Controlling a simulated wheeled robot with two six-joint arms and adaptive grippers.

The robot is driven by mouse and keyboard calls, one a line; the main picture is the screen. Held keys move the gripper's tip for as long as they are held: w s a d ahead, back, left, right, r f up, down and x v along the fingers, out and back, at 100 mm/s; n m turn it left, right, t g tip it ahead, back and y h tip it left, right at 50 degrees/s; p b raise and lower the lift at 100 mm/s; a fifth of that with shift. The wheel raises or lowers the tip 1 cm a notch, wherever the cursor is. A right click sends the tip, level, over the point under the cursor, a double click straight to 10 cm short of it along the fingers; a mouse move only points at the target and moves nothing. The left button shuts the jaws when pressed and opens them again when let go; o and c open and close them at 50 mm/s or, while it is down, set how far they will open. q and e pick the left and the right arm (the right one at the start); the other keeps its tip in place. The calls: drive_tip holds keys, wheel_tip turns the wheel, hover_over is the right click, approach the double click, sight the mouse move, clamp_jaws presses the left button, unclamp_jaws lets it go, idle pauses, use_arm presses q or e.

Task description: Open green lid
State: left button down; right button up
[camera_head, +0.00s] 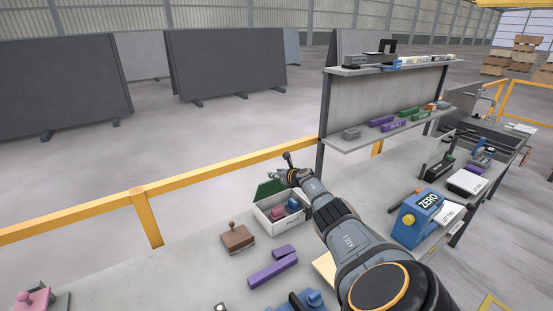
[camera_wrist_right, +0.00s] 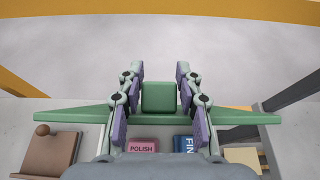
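The green lid (camera_head: 269,188) is raised and tilted up at the back of a white box (camera_head: 283,228), so the box shows open. In the right wrist view the lid (camera_wrist_right: 72,117) is a long green strip with a square green handle (camera_wrist_right: 159,97) in its middle. My right gripper (camera_head: 291,170) is at the lid. In the wrist view its purple-padded fingers (camera_wrist_right: 160,90) flank the handle closely and look shut on it; the exact contact is hard to see. A pink block (camera_wrist_right: 142,146) marked POLISH and a blue block (camera_wrist_right: 184,144) lie in the box. My left gripper is not in view.
A brown block with a knob (camera_head: 237,239) stands left of the box, and purple blocks (camera_head: 271,268) lie in front. A blue ZERO device (camera_head: 418,215) stands to the right. A yellow rail (camera_head: 215,173) runs behind the bench, and a shelf (camera_head: 390,131) rises behind right.

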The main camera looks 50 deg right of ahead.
drive_tip(key=shift+w+f, duration=0.1)
drive_tip(key=shift+f, duration=0.05)
drive_tip(key=shift+s+d, duration=0.15)
drive_tip(key=shift+s, duration=0.35)
drive_tip(key=v, duration=0.6)
drive_tip(key=shift+s+a+r, duration=0.15)
drive_tip(key=shift+a+r, duration=0.15)
drive_tip(key=shift+r, duration=0.2)
